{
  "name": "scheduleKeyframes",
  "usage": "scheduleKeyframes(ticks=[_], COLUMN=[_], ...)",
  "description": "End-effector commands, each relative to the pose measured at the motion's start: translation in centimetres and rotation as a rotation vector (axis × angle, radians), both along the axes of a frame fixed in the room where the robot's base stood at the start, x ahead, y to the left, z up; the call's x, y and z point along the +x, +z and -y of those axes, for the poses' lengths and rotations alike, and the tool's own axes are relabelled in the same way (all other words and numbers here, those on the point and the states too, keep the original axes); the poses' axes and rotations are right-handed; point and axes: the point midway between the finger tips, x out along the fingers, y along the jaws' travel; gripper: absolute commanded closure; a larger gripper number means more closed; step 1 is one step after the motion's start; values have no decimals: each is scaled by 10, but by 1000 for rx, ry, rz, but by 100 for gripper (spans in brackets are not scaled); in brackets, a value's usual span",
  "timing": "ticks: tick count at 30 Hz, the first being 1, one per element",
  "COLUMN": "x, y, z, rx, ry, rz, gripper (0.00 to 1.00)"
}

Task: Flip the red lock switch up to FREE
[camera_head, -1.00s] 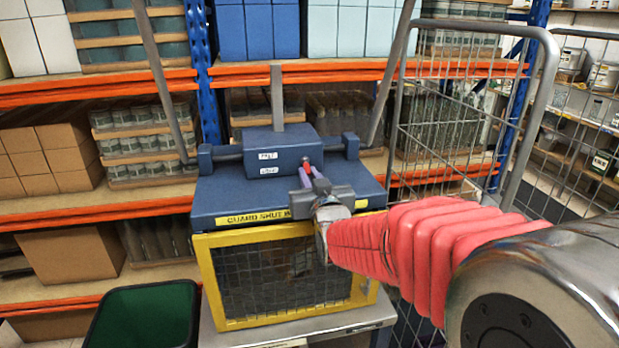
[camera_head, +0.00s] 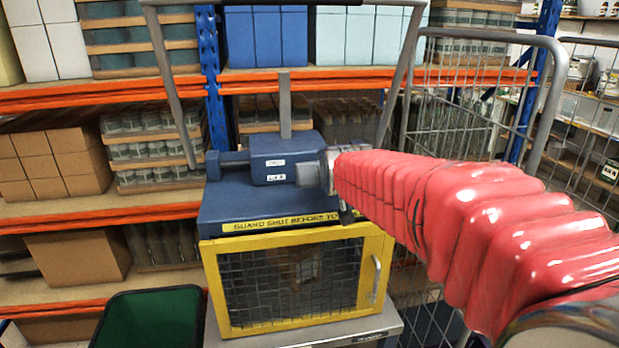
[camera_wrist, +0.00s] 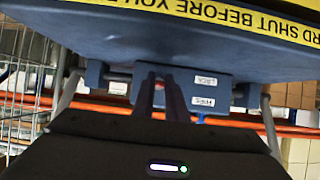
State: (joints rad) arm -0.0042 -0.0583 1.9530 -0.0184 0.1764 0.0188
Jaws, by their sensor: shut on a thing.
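The blue switch box (camera_head: 280,150) sits on the blue machine top (camera_head: 240,203), with two small white labels on its front. In the wrist view the same box (camera_wrist: 213,92) appears upside down, with its LOCK label (camera_wrist: 206,80) above its FREE label (camera_wrist: 202,102). My gripper (camera_head: 312,172) is at the right part of the box front, beside the labels. In the wrist view its two dark fingers (camera_wrist: 160,92) are close together against the box.
A yellow mesh guard (camera_head: 222,290) with a grey handle is closed below the machine top. A grey lever frame (camera_head: 166,75) rises around the box. A green bin (camera_head: 150,318) stands at lower left, a wire cage trolley (camera_head: 545,110) at right, and stocked shelves behind.

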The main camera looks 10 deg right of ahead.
Motion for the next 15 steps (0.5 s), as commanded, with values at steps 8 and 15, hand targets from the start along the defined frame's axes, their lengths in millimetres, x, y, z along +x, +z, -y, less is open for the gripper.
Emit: scheduleKeyframes(ticks=[8,15], x=[4,6], y=[9,14], z=[0,0], rx=[1,1], ry=[-1,0], rz=[-142,-255], gripper=[100,100])
